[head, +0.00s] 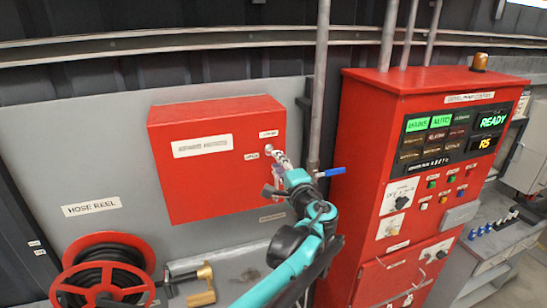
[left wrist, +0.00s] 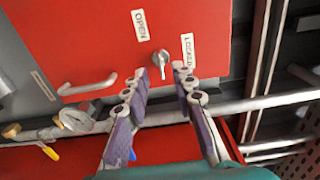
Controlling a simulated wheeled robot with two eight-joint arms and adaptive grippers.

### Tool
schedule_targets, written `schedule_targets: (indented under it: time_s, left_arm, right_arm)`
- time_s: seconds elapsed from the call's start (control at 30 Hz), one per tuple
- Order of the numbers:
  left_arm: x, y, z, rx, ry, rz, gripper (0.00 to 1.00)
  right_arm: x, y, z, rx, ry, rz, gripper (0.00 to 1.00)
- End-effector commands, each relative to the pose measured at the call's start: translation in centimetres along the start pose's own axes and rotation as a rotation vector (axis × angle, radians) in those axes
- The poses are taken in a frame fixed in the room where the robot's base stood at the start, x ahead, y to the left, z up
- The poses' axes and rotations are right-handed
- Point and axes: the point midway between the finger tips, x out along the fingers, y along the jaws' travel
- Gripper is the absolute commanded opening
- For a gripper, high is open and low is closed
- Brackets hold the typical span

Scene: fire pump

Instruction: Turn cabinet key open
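The red wall cabinet (head: 200,180) is shut and hangs left of centre in the head view. In the left wrist view its red front (left wrist: 85,45) carries a silver key (left wrist: 161,62) between the OPEN label (left wrist: 140,25) and the LOCKED label (left wrist: 188,50). A silver handle (left wrist: 88,85) is left of the key. My left gripper (left wrist: 160,80) is open, with one finger on each side of the key's lower end as seen in this view. I see no clear contact. In the head view my left gripper (head: 281,165) is at the cabinet's right side and partly hides the key area. My right gripper is out of view.
A vertical pipe (head: 319,100) and a blue lever (head: 330,172) are close to the right of the gripper. A tall red control panel (head: 400,90) stands farther right. A hose reel (head: 104,275) and a brass nozzle (head: 204,285) are lower left.

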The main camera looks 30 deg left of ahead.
Motion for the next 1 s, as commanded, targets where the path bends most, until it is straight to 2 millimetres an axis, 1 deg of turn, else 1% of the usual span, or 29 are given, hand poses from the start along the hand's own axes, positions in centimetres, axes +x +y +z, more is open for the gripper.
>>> schedule_targets:
  time_s: [0.03, 0.1, 0.2, 0.33, 0.5, 0.9, 0.97, 1.0]
  left_arm:
    - [-1.3, 0.0, -0.1, 0.000, 0.005, 0.000, 0.26]
    - [-2.8, 0.0, -0.1, 0.000, 0.005, 0.000, 0.26]
    - [-4.6, 0.0, -0.1, 0.000, 0.004, 0.000, 0.26]
    - [-6.1, 0.0, -0.1, 0.000, 0.003, 0.000, 0.26]
    - [-6.8, 0.1, 0.0, 0.000, 0.000, 0.000, 0.26]
    - [-6.7, 0.0, 0.0, 0.000, 0.000, 0.000, 0.26]
    - [-6.7, 0.2, 0.1, -0.002, 0.000, 0.004, 0.26]
    - [-6.8, 0.8, 0.3, -0.008, -0.001, 0.014, 0.26]
  right_arm:
    - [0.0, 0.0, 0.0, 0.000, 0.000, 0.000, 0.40]
    - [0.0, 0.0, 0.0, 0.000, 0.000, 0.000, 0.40]
    - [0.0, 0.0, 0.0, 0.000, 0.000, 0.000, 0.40]
    - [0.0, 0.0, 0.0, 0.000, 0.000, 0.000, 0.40]
    - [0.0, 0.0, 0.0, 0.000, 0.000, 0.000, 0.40]
    - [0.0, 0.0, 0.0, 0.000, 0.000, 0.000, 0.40]
    - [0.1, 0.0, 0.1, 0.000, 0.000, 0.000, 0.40]
    - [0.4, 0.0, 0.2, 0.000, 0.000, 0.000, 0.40]
